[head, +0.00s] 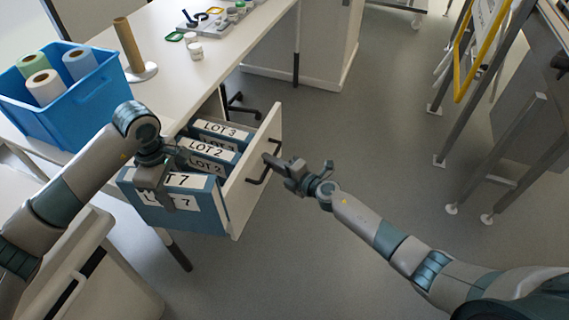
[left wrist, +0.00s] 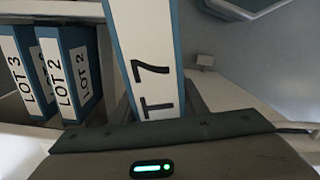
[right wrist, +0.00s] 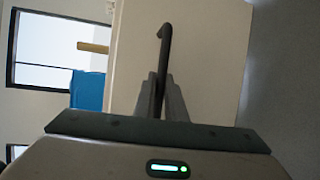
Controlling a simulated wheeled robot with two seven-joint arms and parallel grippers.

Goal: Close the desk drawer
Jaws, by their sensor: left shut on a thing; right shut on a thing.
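The desk drawer is pulled out from the desk; its pale front panel (head: 237,200) faces right. A dark handle (head: 256,180) is on the panel, and it also shows in the right wrist view (right wrist: 165,33). My right gripper (head: 278,164) is shut on the handle; its fingers (right wrist: 162,97) close around the bar. My left gripper (head: 170,190) is shut on a blue binder labelled LOT 7 (head: 205,217), at the near side of the drawer; whether the binder touches the drawer is unclear. It fills the middle of the left wrist view (left wrist: 147,50).
Blue binders labelled LOT 3 (head: 222,130) and LOT 2 (head: 208,150) stand in the drawer. On the white desk (head: 205,78) are a blue bin (head: 85,115) of rolls, a brown tube (head: 128,45) and small jars. Open floor lies to the right.

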